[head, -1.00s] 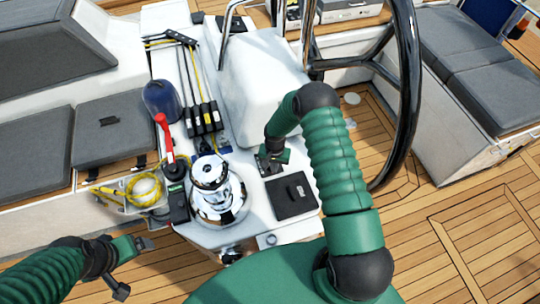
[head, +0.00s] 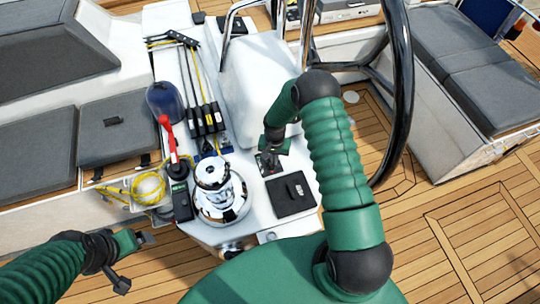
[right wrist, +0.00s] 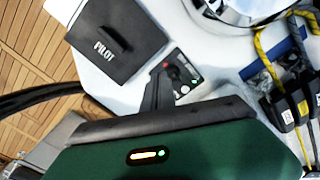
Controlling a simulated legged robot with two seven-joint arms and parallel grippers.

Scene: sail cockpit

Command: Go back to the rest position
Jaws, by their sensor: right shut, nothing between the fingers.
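My right gripper (head: 268,158) is at the small dark button panel (head: 270,170) on the white console, in the middle of the head view. In the right wrist view its dark fingers (right wrist: 158,85) are shut with nothing between them. They point beside the panel (right wrist: 183,74), which has a red and a green button. I cannot tell whether they touch it. My left gripper (head: 136,262) is at the lower left of the head view, over the deck. Its two fingers are apart and it looks empty.
Beside my right gripper are a black box marked PILOT (head: 290,193), a chrome winch (head: 220,192) and a row of rope clutches (head: 206,118). A red-handled lever (head: 168,138) and coiled yellow rope (head: 147,186) lie left. The steering wheel (head: 402,100) rises behind my right arm. Deck (head: 470,235) is clear at right.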

